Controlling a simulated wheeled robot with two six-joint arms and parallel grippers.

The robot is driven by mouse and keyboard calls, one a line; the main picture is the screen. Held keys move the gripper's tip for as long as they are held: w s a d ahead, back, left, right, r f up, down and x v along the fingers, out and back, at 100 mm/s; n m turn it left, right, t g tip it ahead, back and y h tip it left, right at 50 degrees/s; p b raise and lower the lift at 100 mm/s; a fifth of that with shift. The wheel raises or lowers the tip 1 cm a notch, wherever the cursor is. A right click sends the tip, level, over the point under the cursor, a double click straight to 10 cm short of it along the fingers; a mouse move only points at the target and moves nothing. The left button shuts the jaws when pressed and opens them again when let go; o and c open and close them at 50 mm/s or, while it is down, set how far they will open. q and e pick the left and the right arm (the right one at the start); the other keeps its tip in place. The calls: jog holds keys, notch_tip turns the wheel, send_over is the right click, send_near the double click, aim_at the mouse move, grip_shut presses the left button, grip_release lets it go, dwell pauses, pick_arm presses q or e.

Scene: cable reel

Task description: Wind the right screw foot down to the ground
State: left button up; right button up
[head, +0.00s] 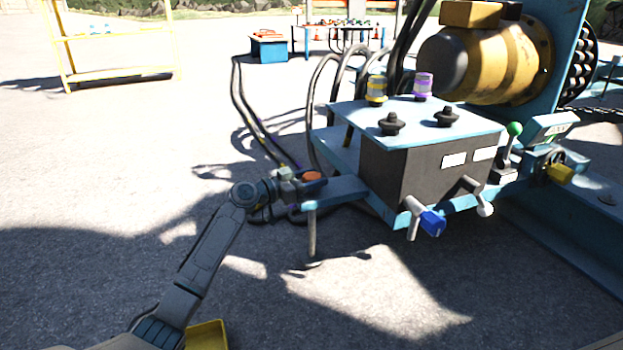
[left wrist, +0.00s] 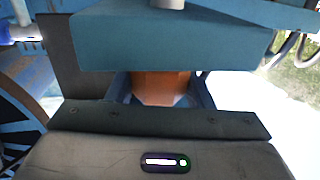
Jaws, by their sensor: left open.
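A blue bracket (head: 335,191) sticks out from the machine frame, with an orange screw head (head: 313,177) on top. A thin grey screw foot (head: 312,232) hangs below it; I cannot tell whether its bottom end touches the ground. My left gripper (head: 300,178) is at the screw head from the left. In the left wrist view, the orange screw head (left wrist: 160,87) sits between the two open fingers (left wrist: 160,98), with the blue bracket (left wrist: 175,42) beside it. Whether the fingers touch it is unclear. My right gripper is out of view.
A dark control box (head: 425,165) with a pale blue lid stands right of the bracket. Black hoses (head: 262,130) lie behind my left gripper. Open paving (head: 120,150) lies to the left.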

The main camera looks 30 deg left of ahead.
pick_arm(q)
jog(key=o, duration=1)
jog(key=shift+d+f, duration=0.25)
jog(key=shift+r, duration=0.1)
jog(key=shift+a, duration=0.1)
jog(key=shift+s+a, duration=0.1)
jog(key=shift+s, duration=0.05)
jog(key=shift+p+v, duration=1.95)
jog(key=shift+v, duration=3.25)
